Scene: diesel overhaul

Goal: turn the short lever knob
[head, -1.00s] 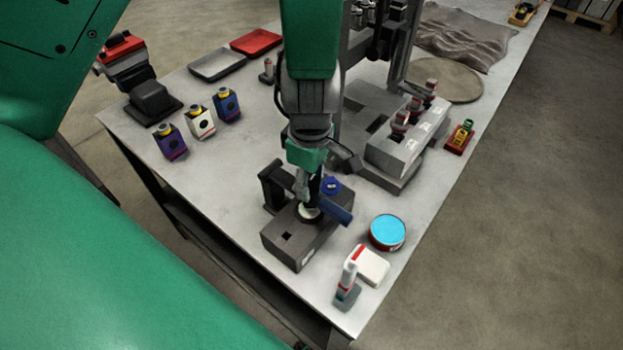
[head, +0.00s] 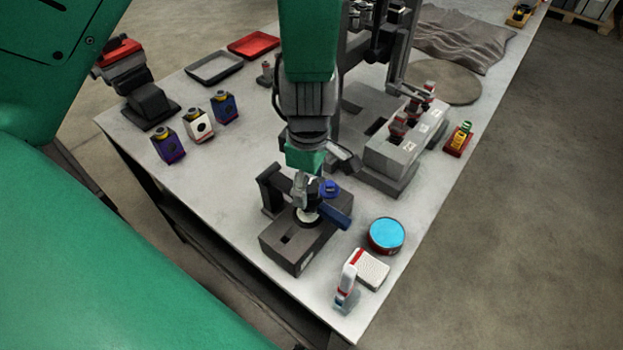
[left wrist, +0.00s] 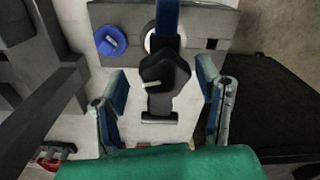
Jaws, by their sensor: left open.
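A dark grey block (head: 282,252) stands at the near end of the bench. A round blue knob (head: 330,187) with a short pale bar sits at its far right end; it also shows in the left wrist view (left wrist: 110,41). Beside it is a pale ring (head: 307,214), partly covered in the wrist view. My left gripper (head: 312,194) points down just above the block, with its side fingers (left wrist: 163,88) spread apart and nothing visibly gripped. A black jointed piece with a blue bar (left wrist: 168,20) lies between them; I cannot tell if it is a finger. My right gripper is not seen.
A black upright (head: 271,190) stands behind the block. To its right are a blue-topped tin (head: 386,234), a white box (head: 371,270) and a red-white bottle (head: 347,283). A grey block with red-topped parts (head: 398,152) stands behind.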

